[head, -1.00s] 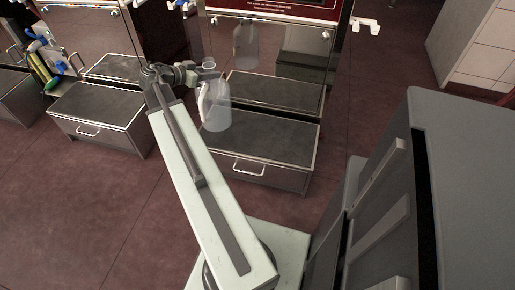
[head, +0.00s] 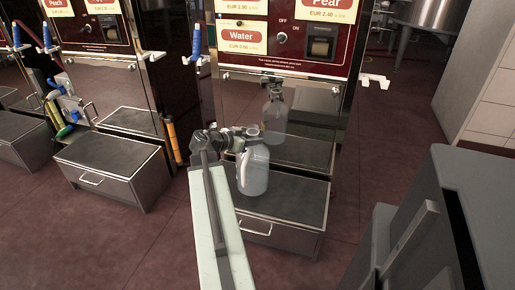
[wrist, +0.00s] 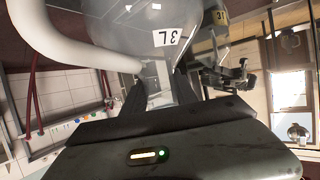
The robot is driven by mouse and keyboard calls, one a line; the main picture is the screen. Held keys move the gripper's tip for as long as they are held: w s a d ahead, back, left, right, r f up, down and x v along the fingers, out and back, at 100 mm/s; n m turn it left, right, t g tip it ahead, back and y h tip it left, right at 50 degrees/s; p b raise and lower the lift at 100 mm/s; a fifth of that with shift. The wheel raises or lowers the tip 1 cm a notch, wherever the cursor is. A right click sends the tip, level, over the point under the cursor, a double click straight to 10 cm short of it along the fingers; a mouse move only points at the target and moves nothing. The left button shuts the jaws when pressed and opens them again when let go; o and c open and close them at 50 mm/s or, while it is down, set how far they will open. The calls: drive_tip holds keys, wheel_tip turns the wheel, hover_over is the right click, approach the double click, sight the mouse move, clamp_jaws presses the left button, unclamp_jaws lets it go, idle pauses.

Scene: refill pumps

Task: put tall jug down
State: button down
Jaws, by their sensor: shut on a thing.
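The tall jug (head: 254,170) is translucent, with a pale handle on its left side, and looks upright. My gripper (head: 236,141) is shut on it near its upper left. In the head view the jug appears over the dark top of the steel plinth (head: 305,190) below the Water pump; I cannot tell whether its base touches. In the wrist view the jug (wrist: 130,25) fills the upper middle, with a "3L" label and its white handle at left. The dark fingers (wrist: 152,90) reach up to it; their contact is partly hidden.
The pump's glossy panel (head: 310,115) stands behind the jug and mirrors it. A second plinth (head: 110,165) is at left, with an orange-handled thing (head: 171,142) between. A grey cabinet-like body (head: 480,210) takes up the lower right. Bare plinth top lies right of the jug.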

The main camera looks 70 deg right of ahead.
drive_tip(key=shift+s+d+f, duration=0.1)
drive_tip(key=shift+s+d, duration=0.2)
drive_tip(key=shift+s, duration=0.3)
wheel_tip(320, 180, down, 4)
drive_tip(key=b, duration=0.3)
drive_tip(key=shift+r, duration=0.25)
drive_tip(key=c, duration=1)
unclamp_jaws()
drive_tip(key=shift+b, duration=0.3)
drive_tip(key=shift+o, duration=0.2)
